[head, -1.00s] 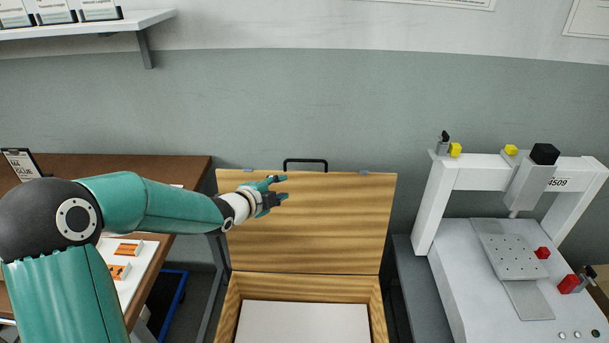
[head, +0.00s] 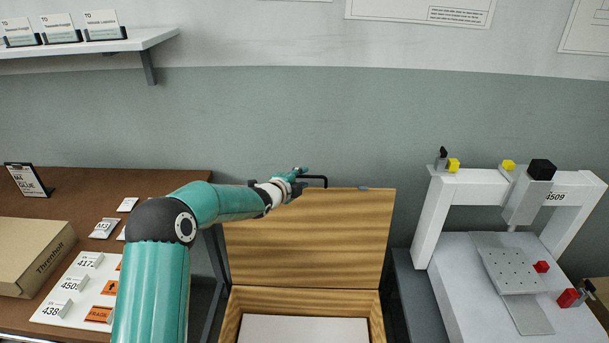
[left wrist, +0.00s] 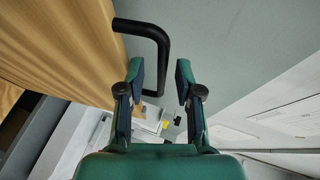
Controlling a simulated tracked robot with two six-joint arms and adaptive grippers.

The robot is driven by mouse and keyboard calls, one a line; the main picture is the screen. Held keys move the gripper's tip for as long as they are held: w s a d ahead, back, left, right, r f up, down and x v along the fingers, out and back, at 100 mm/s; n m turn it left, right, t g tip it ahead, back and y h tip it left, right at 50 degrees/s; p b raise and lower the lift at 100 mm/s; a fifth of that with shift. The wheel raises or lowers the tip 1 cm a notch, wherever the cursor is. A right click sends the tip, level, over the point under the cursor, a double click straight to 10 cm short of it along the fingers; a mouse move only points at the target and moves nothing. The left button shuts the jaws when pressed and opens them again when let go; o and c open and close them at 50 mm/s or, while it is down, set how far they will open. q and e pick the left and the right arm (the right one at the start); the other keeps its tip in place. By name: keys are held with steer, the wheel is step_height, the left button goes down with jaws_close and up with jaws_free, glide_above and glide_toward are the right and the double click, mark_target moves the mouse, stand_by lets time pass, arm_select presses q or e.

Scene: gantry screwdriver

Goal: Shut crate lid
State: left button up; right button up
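The wooden crate (head: 233,312) stands low in the middle, with a flat white surface inside. Its lid (head: 320,240) is open and stands up at the back. The black handle (head: 325,182) is on the lid's top edge, its left part hidden by my gripper. My left gripper (head: 300,178) is at the handle. In the left wrist view, its two fingers (left wrist: 160,75) are apart and empty. The black handle (left wrist: 157,32) reaches down into the gap between the fingertips there; I cannot tell whether it touches them. The lid (left wrist: 65,40) fills the upper left. My right gripper is out of view.
A brown table (head: 120,180) with a carton (head: 35,255) and a white card board stands left. A white gantry machine (head: 480,180) stands right of the crate. A shelf (head: 130,42) hangs upper left. The wall behind the lid is bare.

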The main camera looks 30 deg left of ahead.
arm_select(q)
steer(key=shift+x, duration=0.95)
jaws_close()
